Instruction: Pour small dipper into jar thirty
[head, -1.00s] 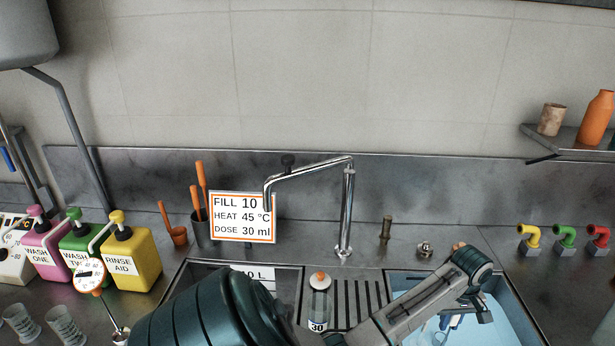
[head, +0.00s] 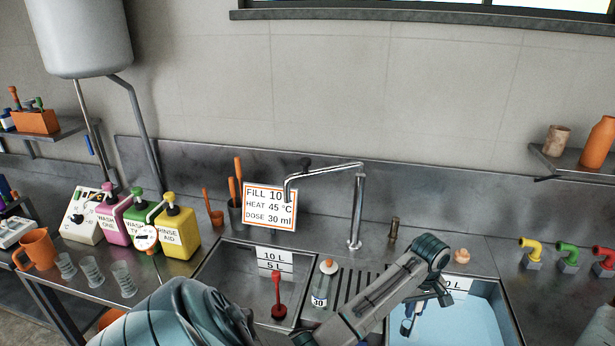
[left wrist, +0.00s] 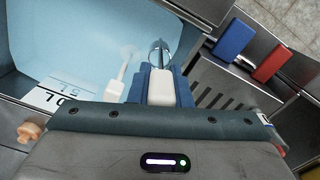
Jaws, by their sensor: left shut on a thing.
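My left gripper (head: 430,298) hangs over the water-filled right basin. In the left wrist view its blue fingers (left wrist: 158,88) are shut on a pale, blocky handle (left wrist: 161,90). A round metal rim (left wrist: 160,52) shows beyond the handle, which I take for the small dipper (head: 407,325). I cannot tell what is in its cup. Jar thirty (head: 320,290), a clear jar marked 30 with an orange-and-white top, stands upright between the basins, left of the gripper and apart from it. My forearm passes close by its right side. My right gripper is not in view.
The right basin (head: 508,318) holds blue water; a white stick (left wrist: 122,72) shows there in the wrist view. A red-handled tool (head: 278,292) stands in the left basin. The tap (head: 357,210) rises behind. The sign (head: 270,206) and detergent jugs (head: 176,230) stand left.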

